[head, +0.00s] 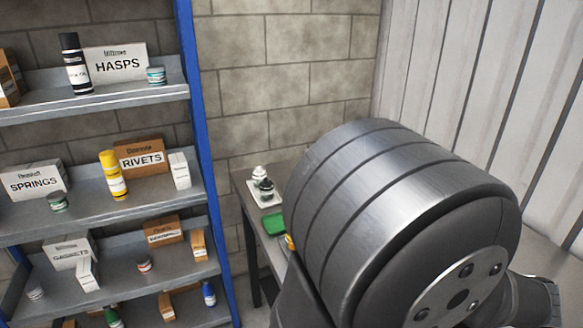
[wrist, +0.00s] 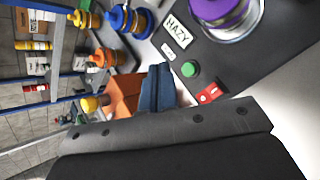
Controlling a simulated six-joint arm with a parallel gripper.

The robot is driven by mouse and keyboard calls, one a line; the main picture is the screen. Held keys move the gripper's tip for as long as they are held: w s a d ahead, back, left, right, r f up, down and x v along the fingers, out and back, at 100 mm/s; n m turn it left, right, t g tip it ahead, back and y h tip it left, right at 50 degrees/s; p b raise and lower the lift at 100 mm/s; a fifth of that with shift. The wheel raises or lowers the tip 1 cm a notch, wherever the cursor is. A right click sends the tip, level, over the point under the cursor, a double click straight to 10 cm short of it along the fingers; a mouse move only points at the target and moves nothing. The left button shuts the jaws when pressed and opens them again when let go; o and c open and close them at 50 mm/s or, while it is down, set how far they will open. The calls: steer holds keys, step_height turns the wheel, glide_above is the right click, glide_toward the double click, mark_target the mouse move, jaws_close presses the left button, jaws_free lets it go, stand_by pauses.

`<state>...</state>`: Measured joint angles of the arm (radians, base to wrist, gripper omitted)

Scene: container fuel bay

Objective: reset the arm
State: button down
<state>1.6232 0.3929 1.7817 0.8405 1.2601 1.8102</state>
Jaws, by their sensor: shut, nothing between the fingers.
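My gripper (wrist: 158,68) shows in the wrist view, with its two blue-grey fingers together and nothing held between them. Behind the fingers is an orange-brown surface (wrist: 122,92), partly hidden by them. The fingers look close to a dark panel in the picture, but I cannot tell whether they touch anything. In the head view a large grey cylindrical link of my arm fills the right middle, and my gripper is not visible there.
The wrist view has a dark panel (wrist: 240,60) with a "HAZY" label (wrist: 181,36), a green button (wrist: 189,69), a red switch (wrist: 209,93) and a purple round part (wrist: 222,12). The head view has stocked shelves (head: 110,192) left and a bench (head: 247,199) with a white tray (head: 257,198).

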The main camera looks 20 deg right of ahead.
step_height(320, 180, up, 5)
steer(key=shift+r, duration=0.2)
steer(key=shift+f, duration=0.1)
